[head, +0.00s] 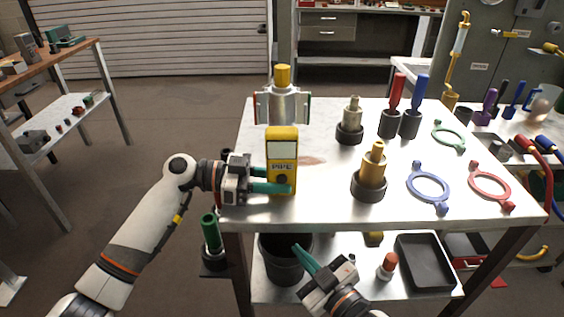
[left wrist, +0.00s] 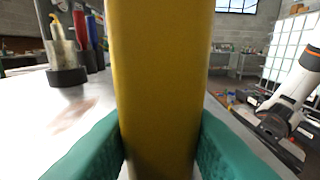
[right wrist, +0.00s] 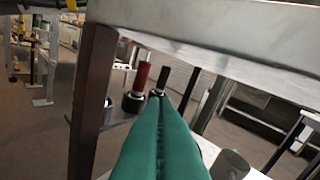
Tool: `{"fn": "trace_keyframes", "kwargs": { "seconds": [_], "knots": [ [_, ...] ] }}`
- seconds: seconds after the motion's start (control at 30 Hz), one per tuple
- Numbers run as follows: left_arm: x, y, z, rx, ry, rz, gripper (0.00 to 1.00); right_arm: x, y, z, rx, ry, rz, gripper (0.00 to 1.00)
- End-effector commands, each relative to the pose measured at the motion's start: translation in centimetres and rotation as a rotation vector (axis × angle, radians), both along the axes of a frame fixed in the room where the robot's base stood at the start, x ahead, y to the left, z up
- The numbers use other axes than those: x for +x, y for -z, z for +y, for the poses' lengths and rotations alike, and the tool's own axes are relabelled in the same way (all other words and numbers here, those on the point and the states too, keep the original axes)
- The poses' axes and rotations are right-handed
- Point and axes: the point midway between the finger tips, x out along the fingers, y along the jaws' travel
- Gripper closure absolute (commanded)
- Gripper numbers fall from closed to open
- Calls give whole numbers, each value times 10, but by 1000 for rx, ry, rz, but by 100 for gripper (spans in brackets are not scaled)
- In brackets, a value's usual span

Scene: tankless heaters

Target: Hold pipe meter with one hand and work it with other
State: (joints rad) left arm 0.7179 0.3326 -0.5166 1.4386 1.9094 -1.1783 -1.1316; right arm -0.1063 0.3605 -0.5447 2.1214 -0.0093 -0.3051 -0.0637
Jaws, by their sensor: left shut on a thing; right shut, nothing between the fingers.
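My left gripper (head: 268,181) is shut on the lower part of the pipe meter from the left. In the left wrist view the yellow body (left wrist: 165,85) fills the middle between the two teal fingers. My right gripper (head: 301,253) is shut and empty, below the table's front edge. In the right wrist view its teal fingers (right wrist: 161,115) lie together, under the tabletop level.
The tabletop (head: 315,209) holds a grey fitting with a yellow top (head: 283,103), a brass fitting (head: 373,170), a blue ring (head: 411,188) and a red ring (head: 474,185). A dark bucket (head: 283,268) and black tray (head: 425,262) are below, near my right gripper.

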Motion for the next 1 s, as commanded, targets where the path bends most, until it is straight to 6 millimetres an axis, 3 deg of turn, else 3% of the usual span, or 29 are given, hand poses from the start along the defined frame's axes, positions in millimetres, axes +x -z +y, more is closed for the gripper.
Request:
{"fn": "trace_keyframes", "kwargs": {
  "seconds": [0.1,0.2,0.4,0.67,1.0],
  "knots": [
    [0,1,0,1,0,1,87,-16,-50,16,40,-75,-129,100],
    [0,1,0,1,0,1,87,-28,-83,24,65,-116,-219,100],
    [0,1,0,1,0,1,87,-42,-121,29,83,-142,-343,100],
    [0,1,0,1,0,1,87,-28,-127,30,84,-144,-367,100],
    [0,1,0,1,0,1,87,20,-128,29,83,-143,-367,100]
  ]
}}
